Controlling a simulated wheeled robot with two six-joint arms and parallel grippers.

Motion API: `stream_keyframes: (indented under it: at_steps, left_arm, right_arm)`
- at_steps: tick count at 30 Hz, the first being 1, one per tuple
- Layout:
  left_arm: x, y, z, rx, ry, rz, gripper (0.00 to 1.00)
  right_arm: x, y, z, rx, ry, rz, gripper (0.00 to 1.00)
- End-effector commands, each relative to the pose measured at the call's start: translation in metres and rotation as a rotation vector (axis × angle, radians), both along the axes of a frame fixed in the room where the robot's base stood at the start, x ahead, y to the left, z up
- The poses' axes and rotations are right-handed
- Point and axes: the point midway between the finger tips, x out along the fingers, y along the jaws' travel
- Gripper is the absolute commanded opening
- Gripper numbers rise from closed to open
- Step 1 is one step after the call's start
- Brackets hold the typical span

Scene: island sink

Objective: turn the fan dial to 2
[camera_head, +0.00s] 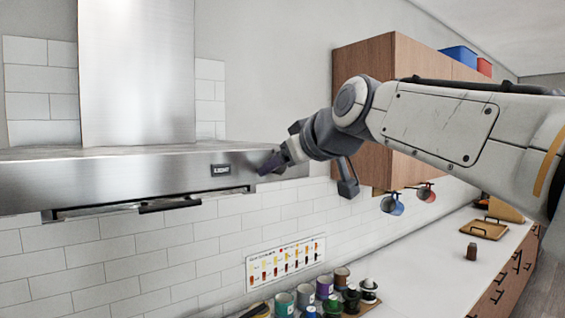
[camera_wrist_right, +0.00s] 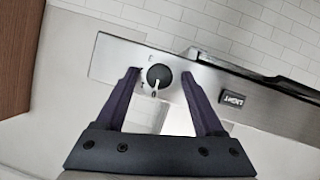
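The fan dial (camera_wrist_right: 158,74) is a round black knob on the hood's steel front panel (camera_wrist_right: 112,62). It shows in the right wrist view, with a white pointer toward the bottom of that picture. Small marks beside it are too small to read. My right gripper (camera_wrist_right: 160,77) is open, with a dark purple finger on each side of the dial and a visible gap to each. In the head view my right gripper (camera_head: 272,163) is at the right end of the hood front and hides the dial. My left gripper is not in view.
A black LIGHT switch (camera_head: 221,170) sits left of the gripper on the panel. A wooden wall cabinet (camera_head: 358,62) is behind my right arm. Paint cans (camera_head: 304,295) and a brown jar (camera_head: 471,252) stand on the white counter (camera_head: 440,285) below.

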Motion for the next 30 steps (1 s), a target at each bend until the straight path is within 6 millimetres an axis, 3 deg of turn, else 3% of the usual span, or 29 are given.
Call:
stream_keyframes:
  at_steps: [1,5,6,17,30]
  left_arm:
    - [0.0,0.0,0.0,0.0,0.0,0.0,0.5]
    - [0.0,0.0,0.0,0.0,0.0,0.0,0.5]
    - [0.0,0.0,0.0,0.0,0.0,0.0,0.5]
    - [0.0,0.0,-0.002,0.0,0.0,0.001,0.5]
    - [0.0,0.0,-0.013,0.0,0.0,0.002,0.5]
  right_arm:
    - [0.0,0.0,0.0,0.0,0.0,0.0,0.52]
    - [0.0,0.0,0.0,0.0,0.0,0.0,0.02]
    - [0.0,0.0,0.0,0.0,0.0,0.0,0.0]
    - [0.0,-0.001,0.001,0.046,0.031,-0.002,0.0]
    - [0.003,-0.004,0.0,0.32,0.231,-0.001,0.0]
